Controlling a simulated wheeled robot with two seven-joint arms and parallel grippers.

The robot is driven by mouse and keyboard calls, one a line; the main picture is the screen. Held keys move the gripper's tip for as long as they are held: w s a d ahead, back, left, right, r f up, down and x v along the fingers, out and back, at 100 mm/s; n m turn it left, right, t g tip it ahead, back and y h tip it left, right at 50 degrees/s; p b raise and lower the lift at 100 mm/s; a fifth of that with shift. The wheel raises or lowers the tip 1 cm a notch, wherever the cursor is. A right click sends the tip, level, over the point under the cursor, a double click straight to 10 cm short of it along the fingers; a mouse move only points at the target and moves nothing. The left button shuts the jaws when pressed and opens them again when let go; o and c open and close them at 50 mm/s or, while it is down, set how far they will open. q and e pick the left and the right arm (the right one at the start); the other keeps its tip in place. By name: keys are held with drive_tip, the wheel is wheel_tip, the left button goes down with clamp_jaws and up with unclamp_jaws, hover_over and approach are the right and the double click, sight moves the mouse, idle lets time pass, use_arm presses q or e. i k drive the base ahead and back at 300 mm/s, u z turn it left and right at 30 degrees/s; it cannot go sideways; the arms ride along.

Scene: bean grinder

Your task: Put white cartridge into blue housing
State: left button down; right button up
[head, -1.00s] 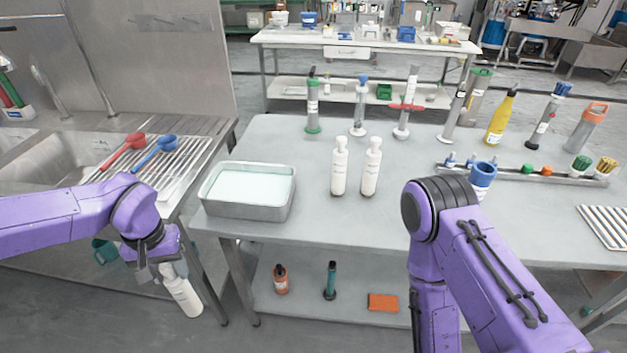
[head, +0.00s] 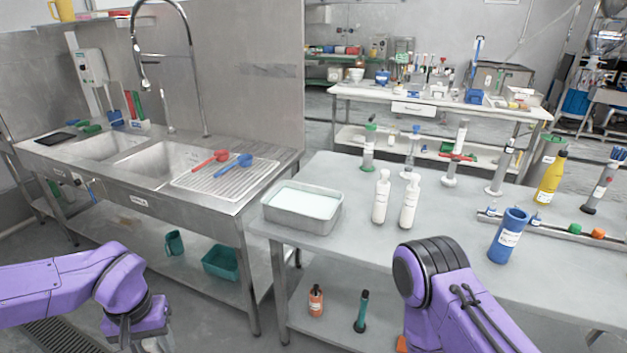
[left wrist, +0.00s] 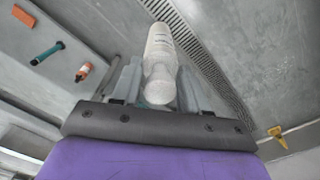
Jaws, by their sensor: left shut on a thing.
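My left gripper (left wrist: 157,90) is shut on a white cartridge (left wrist: 160,55), a white bottle shape with small print, held between its two fingers. In the head view only the wrist of that arm shows at the lower left, and the cartridge is almost wholly below the picture's edge. Two similar white bottles (head: 381,198) (head: 409,202) stand on the same table. My right gripper is out of view.
A metal tray of pale liquid (head: 303,207) sits at the table's left end. A rail with caps (head: 555,227) lies behind the blue housing. A sink counter (head: 150,178) with red and blue scoops stands left. Open floor lies between my left arm and the table.

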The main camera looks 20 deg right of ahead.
sight(499, 253)
drive_tip(key=k, duration=0.35)
drive_tip(key=z, duration=1.8)
drive_tip(key=i, duration=0.4)
drive_tip(key=u, duration=0.05)
